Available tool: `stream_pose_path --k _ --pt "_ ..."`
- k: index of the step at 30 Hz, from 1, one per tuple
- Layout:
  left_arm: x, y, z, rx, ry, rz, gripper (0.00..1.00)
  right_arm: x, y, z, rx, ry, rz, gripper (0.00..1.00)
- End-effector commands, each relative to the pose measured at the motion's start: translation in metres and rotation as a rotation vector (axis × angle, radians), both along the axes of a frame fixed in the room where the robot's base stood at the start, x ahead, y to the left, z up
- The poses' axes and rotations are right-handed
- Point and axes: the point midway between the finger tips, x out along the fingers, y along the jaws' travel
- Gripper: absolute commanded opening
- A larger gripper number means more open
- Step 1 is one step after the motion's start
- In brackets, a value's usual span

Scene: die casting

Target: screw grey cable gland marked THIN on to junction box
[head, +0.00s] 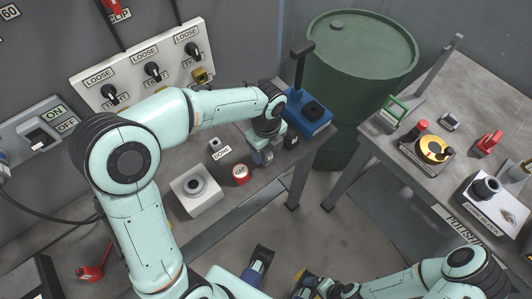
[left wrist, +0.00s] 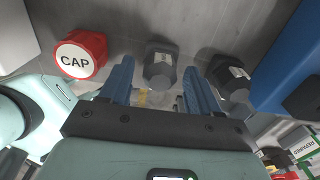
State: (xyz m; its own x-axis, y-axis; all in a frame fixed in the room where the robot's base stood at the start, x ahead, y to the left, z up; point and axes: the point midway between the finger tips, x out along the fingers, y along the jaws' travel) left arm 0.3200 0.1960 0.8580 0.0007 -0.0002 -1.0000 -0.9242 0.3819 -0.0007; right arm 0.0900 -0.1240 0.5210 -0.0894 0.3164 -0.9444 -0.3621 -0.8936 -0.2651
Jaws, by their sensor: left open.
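A pale box with a round dark port (head: 198,193), which looks like the junction box, sits on the left bench. My left gripper (head: 262,157) is low over the bench to its right, near the blue unit. In the left wrist view its blue fingers are open, and a grey hex gland (left wrist: 160,66) stands beyond and between the fingertips. A darker gland (left wrist: 231,76) stands just right of the right finger. The markings on both are too small to read. My right gripper (head: 305,285) is at the bottom edge, partly cut off; its jaws are unclear.
A red cap (head: 240,173) lies between the pale box and my left gripper; it also shows in the left wrist view (left wrist: 80,54). A small grey part (head: 214,144) stands by the DONE label (head: 221,153). The blue unit (head: 309,117) is close right of the gripper.

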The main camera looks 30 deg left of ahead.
Motion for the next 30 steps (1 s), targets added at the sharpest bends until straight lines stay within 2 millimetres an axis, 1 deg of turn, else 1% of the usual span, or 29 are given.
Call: stream_pose_path --k 2,3,5,6,7,8,30 --pt "0.0000 -0.0001 0.0002 0.000 0.000 0.000 0.62 0.0001 0.0001 0.0004 0.000 0.000 0.000 0.89" --pt "0.0000 -0.0001 0.0003 0.000 0.000 0.000 0.49 0.0001 0.0001 0.0004 0.000 0.000 0.000 0.89" --pt "-0.0001 -0.0001 0.0003 0.000 0.000 0.000 0.29 0.0001 0.0001 0.0004 0.000 0.000 0.000 0.89" --pt "0.0000 -0.0001 0.0003 0.000 0.000 0.000 0.16 0.0001 0.0001 0.0003 0.000 0.000 0.000 0.89" --pt "0.0000 -0.0001 0.0003 0.000 0.000 0.000 0.06 0.0001 0.0001 0.0003 0.000 0.000 0.000 0.89" --pt "0.0000 -0.0001 0.0003 0.000 0.000 -0.001 0.00 0.0001 0.0001 0.0003 0.000 0.000 0.000 0.89" --pt "-0.0002 -0.0001 0.0082 0.000 0.001 -0.001 0.00 0.0018 0.0000 0.0088 0.000 -0.002 0.000 0.89"
